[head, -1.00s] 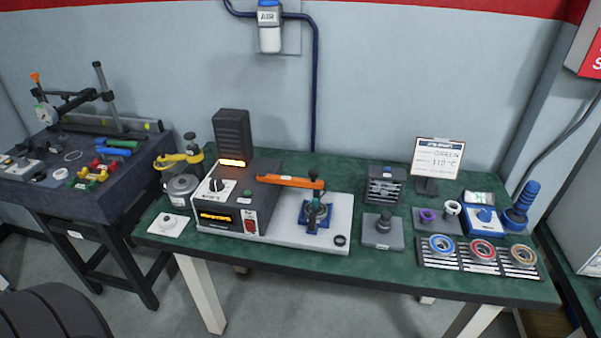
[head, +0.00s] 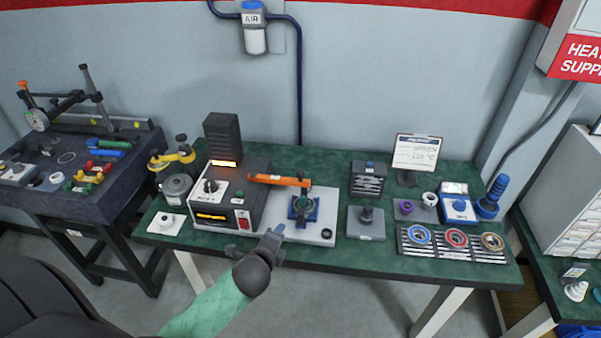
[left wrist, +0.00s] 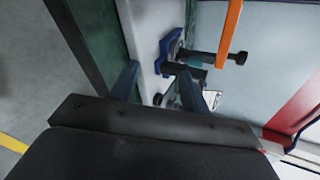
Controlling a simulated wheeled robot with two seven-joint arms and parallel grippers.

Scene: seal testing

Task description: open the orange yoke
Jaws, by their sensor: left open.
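The orange yoke (head: 280,180) is a flat bar lying roughly level. Its left end is at the grey control box (head: 212,203) and its right end reaches above a blue fixture (head: 293,218) on a pale base plate (head: 318,233). In the left wrist view the yoke (left wrist: 231,30) shows as an orange strip with a dark knob (left wrist: 241,58) near its end, beyond my fingers. My left gripper (head: 274,238) is at the front edge of the base plate, below and in front of the yoke, apart from it. Its fingers (left wrist: 160,85) are open and empty. My right gripper is not in view.
A dark block (head: 366,222) and a rack of coloured rings (head: 402,246) stand to the right. A yellow-armed device (head: 172,160) stands left of the control box. A written sign (head: 416,152) stands at the back. The green table's front edge (head: 380,272) is clear.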

